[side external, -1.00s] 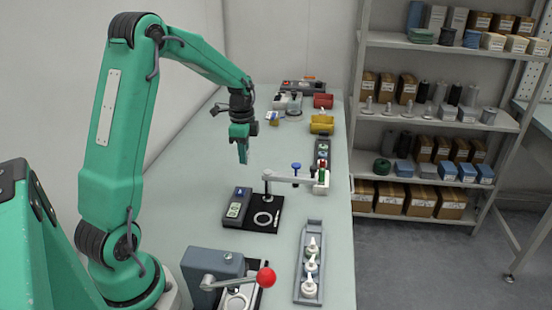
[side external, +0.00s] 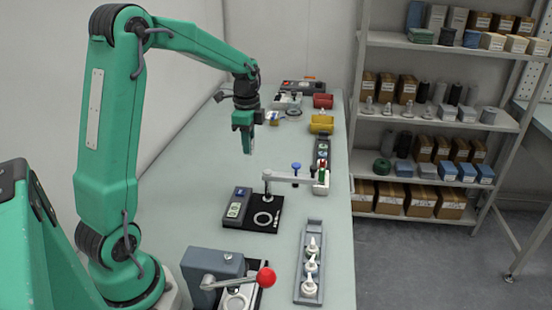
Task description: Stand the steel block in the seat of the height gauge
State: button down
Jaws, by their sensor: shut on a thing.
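My gripper (side external: 247,145) is above the table, behind and a little left of the height gauge in the picture. It points down and is shut on a small pale piece, most likely the steel block; the fingers hide most of it. The height gauge has a black base (side external: 275,224) with a white ring on it and a grey box with a small display (side external: 236,207) at its left. The white ring on the base looks empty. My gripper is well above and apart from the base.
A pale arm with a blue knob (side external: 296,167) reaches across behind the base. A lever press with a red ball (side external: 266,277) stands in front. Yellow (side external: 321,124) and red (side external: 323,101) bins stand farther back.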

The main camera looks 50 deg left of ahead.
jog(key=s+d+m, duration=0.3)
jog(key=s+d, duration=0.1)
jog(key=d, duration=0.8)
jog(key=shift+w+a+f, duration=0.1)
jog(key=shift+f, duration=1.3)
jog(key=shift+w+f, duration=0.1)
jog(key=shift+f, duration=1.25)
jog(key=shift+f, duration=0.15)
jog(key=shift+f, duration=3.15)
jog(key=shift+f, duration=0.75)
jog(key=c, duration=1.2)
grip_release()
jog(key=shift+o, duration=0.2)
